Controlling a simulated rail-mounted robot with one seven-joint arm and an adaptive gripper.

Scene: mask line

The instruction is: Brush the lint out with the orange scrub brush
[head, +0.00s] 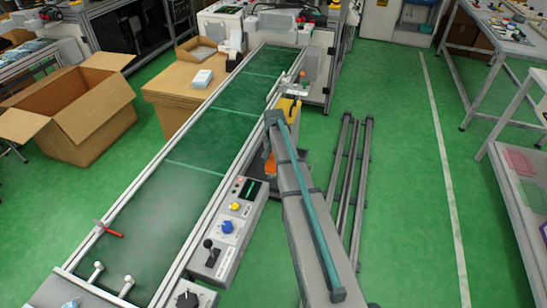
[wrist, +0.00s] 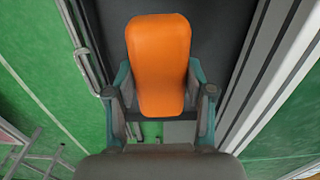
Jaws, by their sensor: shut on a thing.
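The orange scrub brush (wrist: 158,62) fills the upper middle of the wrist view, between the two fingers of my gripper (wrist: 158,100). The gripper is shut on it. The brush's bristles are not visible. In the head view a small part of the orange brush (head: 270,166) shows beside my arm, just right of the conveyor's rail; my arm hides most of the gripper there. A dark surface (wrist: 215,35) lies behind the brush; I cannot tell whether they touch. I cannot make out any lint.
The green conveyor belt (head: 190,185) runs along the left of my arm. A control panel (head: 228,228) with knobs and a lever sits at its near right side. A red-handled piece (head: 108,229) is at the belt's left edge. An open cardboard box (head: 85,140) stands on the floor at left.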

